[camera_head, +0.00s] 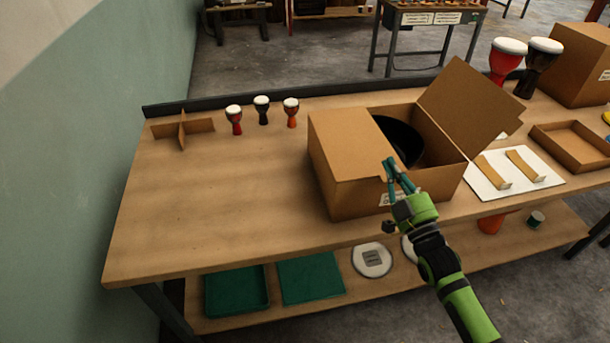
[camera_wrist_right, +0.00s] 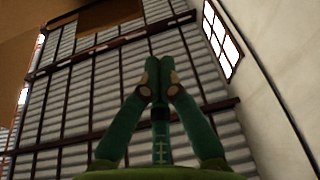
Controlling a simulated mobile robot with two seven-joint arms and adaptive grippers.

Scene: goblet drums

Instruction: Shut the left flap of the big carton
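The big carton (camera_head: 365,198) stands on the workbench, with a dark round drum part (camera_head: 402,140) inside it. Its left flap (camera_head: 345,145) lies across the left half of the opening, roughly level. Its right flap (camera_head: 468,108) stands up and leans outward to the right. My right gripper (camera_head: 390,164) is at the carton's front side, its fingertips by the left flap's right edge; I cannot tell whether they touch. In the right wrist view its fingers (camera_wrist_right: 160,68) meet at the tips with nothing between them. My left gripper is not in view.
Three small goblet drums (camera_head: 262,110) and a cardboard divider (camera_head: 183,130) stand at the back left. A white board with cardboard strips (camera_head: 513,176) and a shallow tray (camera_head: 572,146) lie to the right. The bench's left part is clear.

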